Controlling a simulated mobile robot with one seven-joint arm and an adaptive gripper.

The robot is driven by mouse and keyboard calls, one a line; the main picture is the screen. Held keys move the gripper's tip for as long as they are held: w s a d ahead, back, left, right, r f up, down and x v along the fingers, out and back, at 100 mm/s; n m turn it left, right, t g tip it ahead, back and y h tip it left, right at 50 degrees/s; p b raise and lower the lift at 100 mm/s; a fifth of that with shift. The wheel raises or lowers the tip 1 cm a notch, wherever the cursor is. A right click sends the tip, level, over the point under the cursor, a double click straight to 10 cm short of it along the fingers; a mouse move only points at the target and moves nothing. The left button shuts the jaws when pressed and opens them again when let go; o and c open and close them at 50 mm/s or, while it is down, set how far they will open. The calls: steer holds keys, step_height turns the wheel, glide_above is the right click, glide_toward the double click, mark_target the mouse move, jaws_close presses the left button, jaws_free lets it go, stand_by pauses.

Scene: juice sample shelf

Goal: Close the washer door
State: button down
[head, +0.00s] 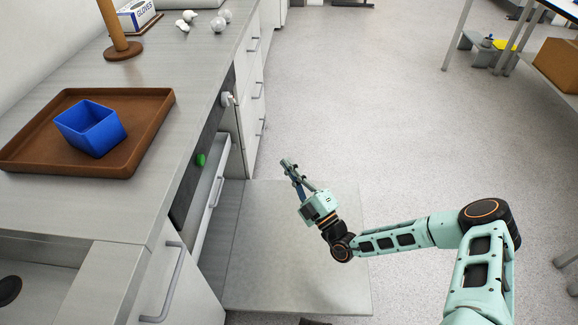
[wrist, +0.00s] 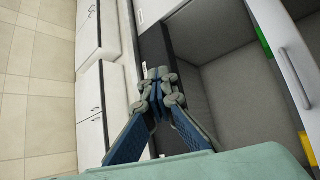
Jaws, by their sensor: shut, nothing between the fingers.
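The washer is built in under the counter, with a dark front strip and a green knob (head: 200,160) in the head view. Its door (head: 295,250) is a flat grey panel, folded down and lying open, roughly level, out from the cabinet front. My gripper (head: 288,164) is shut and empty, near the far end of the door; I cannot tell its height above it or whether it touches. In the wrist view my gripper (wrist: 155,78) shows with its fingers together, in front of a dark strip and grey surfaces. The door's underside is hidden.
The counter carries a brown tray (head: 155,110) with a blue bin (head: 90,128), a wooden stand (head: 120,45) and a glove box (head: 139,14). A cabinet handle (head: 172,285) sticks out near the door. Speckled floor (head: 350,90) lies clear beyond it.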

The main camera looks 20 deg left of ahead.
steer(key=c, duration=2.7)
jaws_free()
steer(key=o, duration=0.7)
steer(key=shift+c, duration=0.2)
steer(key=v, duration=1.2)
